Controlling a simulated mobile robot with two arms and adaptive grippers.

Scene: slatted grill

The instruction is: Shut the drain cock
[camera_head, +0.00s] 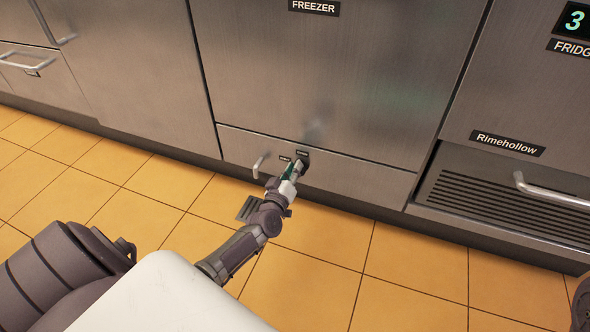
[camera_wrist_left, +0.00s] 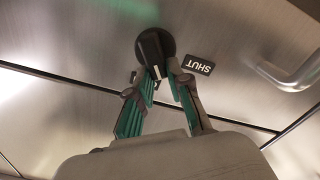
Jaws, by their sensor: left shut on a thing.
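The drain cock is a round black knob with a white mark, on the steel panel below the freezer door. In the left wrist view the knob (camera_wrist_left: 152,45) is at top centre, and its white mark points down the picture between my fingers. A label reading SHUT (camera_wrist_left: 199,65) is upside down just right of it. My left gripper (camera_wrist_left: 160,78) is shut on the knob, one finger on each side. In the head view my left gripper (camera_head: 298,168) reaches the panel and hides most of the knob. My right gripper is not in view.
A bar handle (camera_head: 260,165) stands out left of the knob on the same low panel (camera_head: 355,182). The freezer door (camera_head: 330,75) is above. At right is a slatted grill (camera_head: 490,200) with its own bar handle (camera_head: 550,192). The tiled floor (camera_head: 330,245) in front is clear.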

